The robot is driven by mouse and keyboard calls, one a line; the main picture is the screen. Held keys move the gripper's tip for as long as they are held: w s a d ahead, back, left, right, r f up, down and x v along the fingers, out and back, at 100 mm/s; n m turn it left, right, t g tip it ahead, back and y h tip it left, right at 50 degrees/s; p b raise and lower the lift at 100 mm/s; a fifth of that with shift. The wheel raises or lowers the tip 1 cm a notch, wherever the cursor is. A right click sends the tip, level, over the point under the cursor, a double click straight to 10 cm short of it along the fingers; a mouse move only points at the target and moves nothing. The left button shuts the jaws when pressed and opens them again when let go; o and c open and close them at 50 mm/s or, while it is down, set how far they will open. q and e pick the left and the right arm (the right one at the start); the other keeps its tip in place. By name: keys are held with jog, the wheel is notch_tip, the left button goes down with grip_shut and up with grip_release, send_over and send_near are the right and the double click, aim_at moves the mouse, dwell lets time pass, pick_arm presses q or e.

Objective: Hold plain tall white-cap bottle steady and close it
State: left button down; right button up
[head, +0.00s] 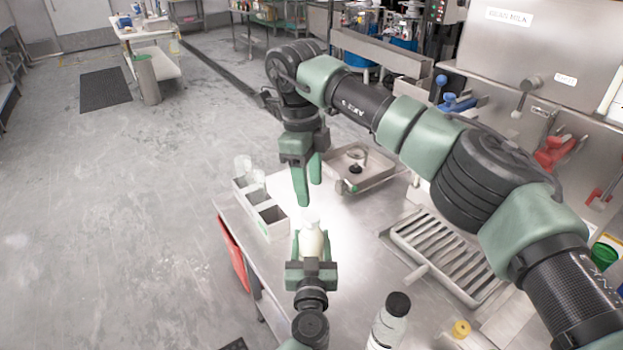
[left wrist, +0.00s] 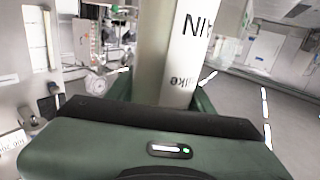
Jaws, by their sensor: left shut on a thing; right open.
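The white-cap bottle (head: 311,240) is pale and stands near the left edge of the steel table. My left gripper (head: 311,250) is shut around its body from the near side. In the left wrist view the bottle (left wrist: 167,55) shows as a pale body with dark lettering between the fingers; its top is out of that view. In the head view the pale top is small, and I cannot tell whether the cap is seated. My right gripper (head: 309,193) is open and empty, its fingers pointing down just above the bottle top.
A divided box (head: 270,229) stands left of and behind the bottle. A steel tray (head: 345,186) lies behind. A slatted drain tray (head: 440,262) is to the right. A black-cap bottle (head: 388,326) and a yellow cap (head: 461,328) are near the front.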

aim_at(311, 216)
jog(key=n, duration=0.5)
jog(key=shift+s+d+r, duration=0.1)
jog(key=shift+d+r, duration=0.05)
jog(key=shift+r, duration=0.1)
jog(key=n, duration=0.4)
jog(key=n+y, duration=0.1)
jog(key=n, duration=0.1)
jog(key=shift+s+r, duration=0.2)
jog(key=shift+r, duration=0.15)
jog(key=shift+f, duration=4.05)
